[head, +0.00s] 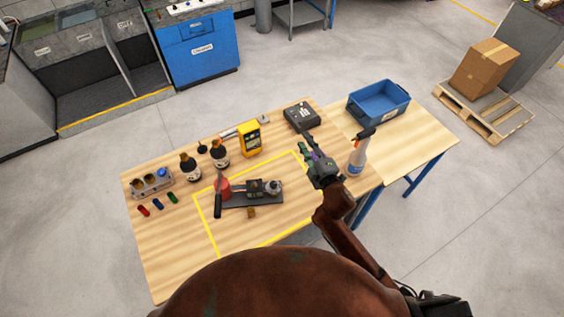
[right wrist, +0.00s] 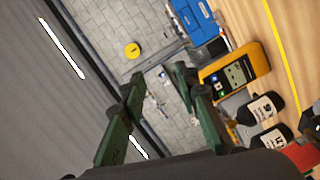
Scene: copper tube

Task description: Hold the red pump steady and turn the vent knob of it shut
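The pump assembly lies on a dark base plate (head: 240,203) inside the yellow outline on the table. Its red part (head: 223,187) is at the left end, with a black upright bar in front of it. A dark body (head: 255,188) and a round grey part (head: 273,187) are to the right. I cannot tell which part is the vent knob. My right gripper (head: 309,145) is above the table, right of the pump and apart from it. In the right wrist view its green fingers (right wrist: 158,82) are spread with nothing between them. My left gripper is not in view.
A spray bottle (head: 357,160) stands right of the right gripper. A blue bin (head: 379,110) and a black box (head: 301,116) are behind. A yellow meter (head: 249,138) and dark bottles (head: 190,168) stand behind the pump. The front of the table is clear.

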